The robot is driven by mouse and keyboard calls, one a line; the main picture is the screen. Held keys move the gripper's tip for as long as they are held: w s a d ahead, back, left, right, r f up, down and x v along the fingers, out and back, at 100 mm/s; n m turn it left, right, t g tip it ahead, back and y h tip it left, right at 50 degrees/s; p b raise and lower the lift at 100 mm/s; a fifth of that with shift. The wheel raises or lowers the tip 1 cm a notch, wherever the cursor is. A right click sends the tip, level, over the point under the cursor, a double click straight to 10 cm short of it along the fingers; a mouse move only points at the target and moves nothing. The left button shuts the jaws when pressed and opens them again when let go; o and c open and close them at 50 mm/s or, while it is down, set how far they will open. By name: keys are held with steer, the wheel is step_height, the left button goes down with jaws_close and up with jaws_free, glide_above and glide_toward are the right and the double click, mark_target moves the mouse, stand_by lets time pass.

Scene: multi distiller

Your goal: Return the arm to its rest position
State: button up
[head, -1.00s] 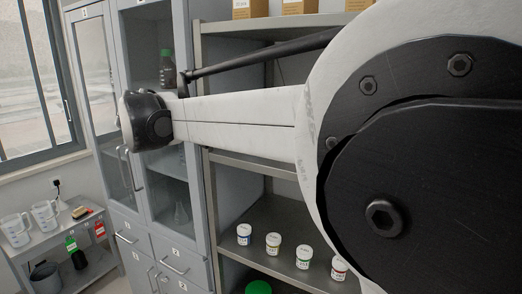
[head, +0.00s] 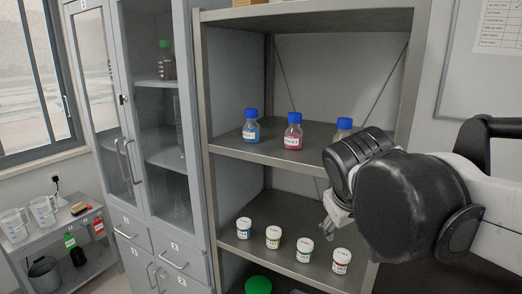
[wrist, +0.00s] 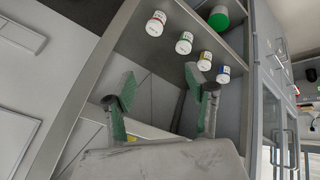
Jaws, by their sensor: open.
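My gripper (wrist: 162,92) is open in the wrist view, its two green-padded fingers spread apart with nothing between them. In the head view my gripper (head: 335,212) shows partly at the right, in front of the shelf, with the black wrist of my arm hiding most of it. The arm reaches in from the right edge of the picture.
A grey metal shelf (head: 305,160) stands close behind my gripper. It holds blue-capped bottles (head: 293,131) and, lower, several small white jars (head: 273,238). A grey glass-door cabinet (head: 160,120) stands left of it. A side table (head: 85,252) with jugs is at far left.

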steer(key=s+d+f+m+y+b, duration=0.1)
steer(key=s+d+f+m+y, duration=0.1)
steer(key=s+f, duration=0.8)
steer(key=shift+s+d+f+m+t, duration=0.3)
steer(key=shift+s+d+f+m, duration=0.05)
steer(key=shift+s+m, duration=0.5)
steer(key=shift+c, duration=0.2)
